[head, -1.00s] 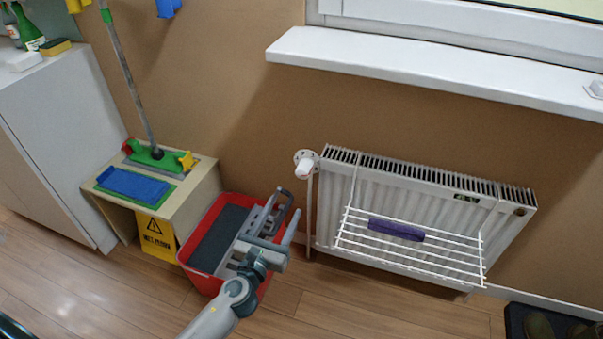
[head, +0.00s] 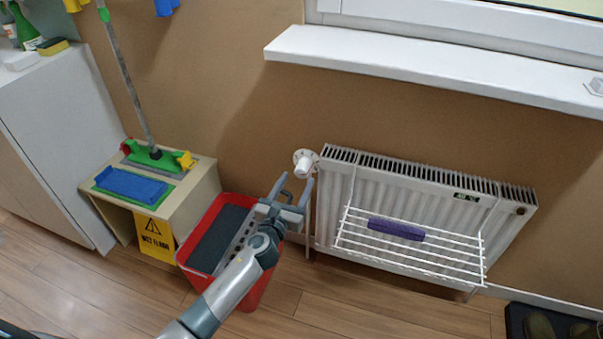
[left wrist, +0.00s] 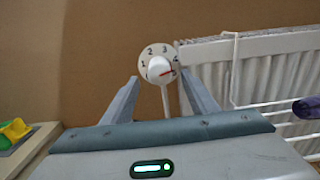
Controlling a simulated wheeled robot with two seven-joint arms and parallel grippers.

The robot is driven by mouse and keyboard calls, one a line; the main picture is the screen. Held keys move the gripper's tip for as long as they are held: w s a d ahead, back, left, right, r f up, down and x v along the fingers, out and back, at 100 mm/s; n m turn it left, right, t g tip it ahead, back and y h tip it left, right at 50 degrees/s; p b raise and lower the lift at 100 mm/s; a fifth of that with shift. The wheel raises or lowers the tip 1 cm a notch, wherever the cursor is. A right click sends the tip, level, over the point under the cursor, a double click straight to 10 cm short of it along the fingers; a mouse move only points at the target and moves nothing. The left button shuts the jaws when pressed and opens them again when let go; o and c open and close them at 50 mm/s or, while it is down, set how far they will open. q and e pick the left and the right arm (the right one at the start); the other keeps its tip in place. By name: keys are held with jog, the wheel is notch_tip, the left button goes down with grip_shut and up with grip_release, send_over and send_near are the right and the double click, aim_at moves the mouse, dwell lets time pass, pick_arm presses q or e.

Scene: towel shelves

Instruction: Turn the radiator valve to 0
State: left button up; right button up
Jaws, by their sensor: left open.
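The radiator valve (head: 306,162) is a white knob on a round white dial at the radiator's upper left corner. In the left wrist view the valve (left wrist: 158,67) faces me, with small numbers around the dial and a red mark on the knob pointing right, near what looks like the 5. My left gripper (head: 297,181) is open and empty, just below and left of the valve in the head view. In the left wrist view its two fingers stand left and right of the dial, with the knob between them in the picture; I see no contact. My right gripper is not in view.
The white radiator (head: 420,190) carries a wire rack (head: 440,256) with a purple cloth (head: 396,229). A red bucket (head: 255,290) stands below my left arm. A windowsill (head: 430,75) juts out above. A mop stand (head: 205,180) is at left.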

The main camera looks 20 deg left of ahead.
aim_at(301, 175)
pick_arm(q)
jog(key=shift+w+d+b, duration=0.1)
jog(key=shift+w+b, duration=0.25)
jog(key=shift+w, duration=2.25)
jog(key=c, duration=1.1)
